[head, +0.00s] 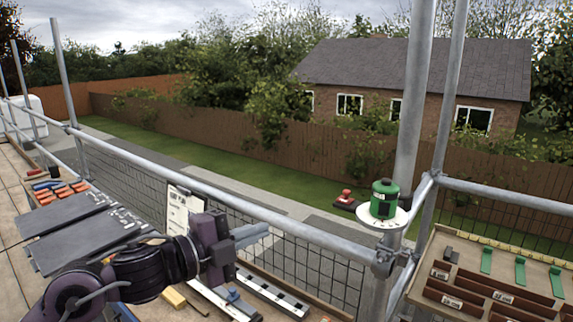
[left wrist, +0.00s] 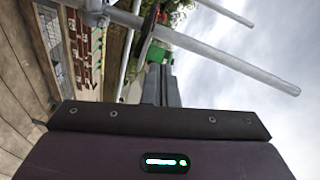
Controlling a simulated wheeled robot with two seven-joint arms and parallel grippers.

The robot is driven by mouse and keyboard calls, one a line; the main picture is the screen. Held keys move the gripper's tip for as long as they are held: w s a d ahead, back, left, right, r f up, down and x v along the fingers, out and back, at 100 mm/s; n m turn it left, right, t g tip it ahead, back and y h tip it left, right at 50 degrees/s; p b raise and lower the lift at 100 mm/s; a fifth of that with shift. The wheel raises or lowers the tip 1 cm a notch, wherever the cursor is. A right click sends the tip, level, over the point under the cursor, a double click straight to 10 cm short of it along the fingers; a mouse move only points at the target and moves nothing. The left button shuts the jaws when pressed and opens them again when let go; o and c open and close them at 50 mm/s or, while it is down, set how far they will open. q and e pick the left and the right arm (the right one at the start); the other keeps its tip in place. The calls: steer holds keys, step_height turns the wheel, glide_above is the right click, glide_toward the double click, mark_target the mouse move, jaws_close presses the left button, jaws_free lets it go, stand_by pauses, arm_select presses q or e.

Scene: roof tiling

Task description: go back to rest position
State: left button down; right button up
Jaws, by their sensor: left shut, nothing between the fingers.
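My left gripper (head: 264,231) is in the lower middle of the head view, raised above the walkway and in front of the scaffold rail. Its arm comes in from the lower left, and its fingers point right. In the left wrist view, the fingers (left wrist: 161,84) are together and hold nothing. The gripper appears apart from the objects around it, though its distance to the rail is hard to tell. My right gripper is in neither view.
Scaffold rails (head: 240,208) and a thick upright pole (head: 408,120) border the walkway. Grey slates (head: 75,232) lie at left. A green device (head: 384,198) sits on a white disc by the pole. A board (head: 425,265) with brown tiles and green pieces stands at right.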

arm_select(q)
steer(key=s+a+f+n+y, duration=0.45)
steer(key=f+n, duration=0.35)
steer(key=f, duration=0.2)
steer(key=s+a+f+n+y, duration=0.35)
steer(key=f+n+y, duration=0.25)
steer(key=f+n, duration=0.3)
steer(key=s+a+f+n+g+y, duration=0.1)
steer(key=s+a+f+n+g, duration=0.25)
steer(key=s+f, duration=0.4)
steer(key=s+a+f+n+g+y, duration=0.2)
steer(key=s+a+f+n+g, duration=0.15)
steer(key=s+f, duration=0.4)
steer(key=s+f+m+g, duration=0.1)
steer(key=s+f+g, duration=0.15)
steer(key=f, duration=2.55)
steer(key=s+a+f, duration=0.3)
steer(key=s+f, duration=1.4)
steer(key=s, duration=0.3)
steer(key=shift+f, duration=0.3)
